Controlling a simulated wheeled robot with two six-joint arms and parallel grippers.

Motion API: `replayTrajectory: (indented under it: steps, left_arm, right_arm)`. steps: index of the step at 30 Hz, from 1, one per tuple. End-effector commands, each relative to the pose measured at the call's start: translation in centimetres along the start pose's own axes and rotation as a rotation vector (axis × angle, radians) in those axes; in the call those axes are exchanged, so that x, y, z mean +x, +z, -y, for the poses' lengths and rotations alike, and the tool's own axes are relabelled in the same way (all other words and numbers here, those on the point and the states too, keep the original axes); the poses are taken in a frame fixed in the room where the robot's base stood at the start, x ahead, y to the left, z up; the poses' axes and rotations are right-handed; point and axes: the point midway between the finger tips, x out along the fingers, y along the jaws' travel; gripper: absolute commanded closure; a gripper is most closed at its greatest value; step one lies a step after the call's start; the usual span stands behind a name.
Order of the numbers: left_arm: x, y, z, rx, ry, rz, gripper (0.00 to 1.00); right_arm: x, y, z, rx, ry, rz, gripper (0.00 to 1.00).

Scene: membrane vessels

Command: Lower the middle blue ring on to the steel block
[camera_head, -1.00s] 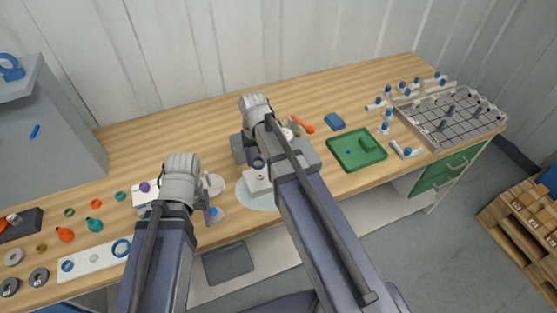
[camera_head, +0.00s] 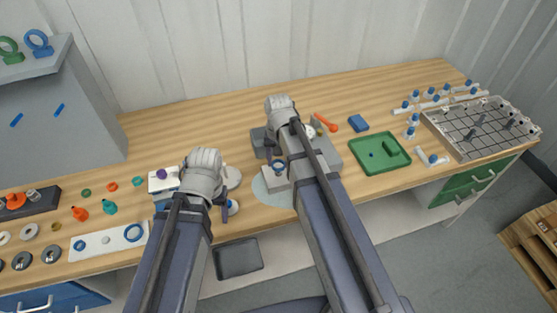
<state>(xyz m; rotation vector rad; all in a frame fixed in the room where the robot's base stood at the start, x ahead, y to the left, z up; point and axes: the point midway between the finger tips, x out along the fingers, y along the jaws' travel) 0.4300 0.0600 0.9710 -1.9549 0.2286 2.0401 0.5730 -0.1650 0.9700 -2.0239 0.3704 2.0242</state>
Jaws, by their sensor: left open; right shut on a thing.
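A blue ring (camera_head: 278,166) shows just below my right gripper (camera_head: 274,153), which is shut on it. The ring is at the top of the pale steel block (camera_head: 273,184); whether it touches the block I cannot tell. The block stands on a pale round mat (camera_head: 262,192). My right arm hides the block's right side. A white plate (camera_head: 121,239) at the front left carries a blue ring (camera_head: 79,245) at its left and another blue ring (camera_head: 133,232) at its right, with a small grey spot between. My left gripper (camera_head: 224,207) is open, beside a small white disc with blue.
A green tray (camera_head: 376,166) and a blue block (camera_head: 358,123) lie to the right, near an orange tool (camera_head: 327,123). A gridded rack (camera_head: 480,128) stands far right. Small rings and orange and teal parts lie at left. The back middle of the bench is clear.

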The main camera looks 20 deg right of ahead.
Motion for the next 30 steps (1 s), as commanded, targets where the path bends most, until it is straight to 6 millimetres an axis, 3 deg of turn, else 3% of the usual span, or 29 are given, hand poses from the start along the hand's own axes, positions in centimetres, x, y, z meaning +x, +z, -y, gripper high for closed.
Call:
replayTrajectory:
  steps: [12,25,26,30]
  left_arm:
    - [3.0,-0.2,-0.3,0.0,0.0,0.0,0.34]
    - [3.3,-0.2,-0.3,0.0,0.0,0.0,0.34]
    - [3.3,-0.2,-0.3,0.0,0.0,0.0,0.34]
    - [3.3,-0.2,-0.3,0.0,0.0,0.0,0.34]
  right_arm:
    - [3.0,0.0,0.0,0.0,0.0,0.0,0.97]
    - [3.4,0.0,0.0,0.0,0.0,0.0,0.97]
    - [3.4,0.0,0.0,0.0,0.0,0.0,0.45]
    - [3.4,0.0,0.0,0.0,0.0,0.0,0.29]
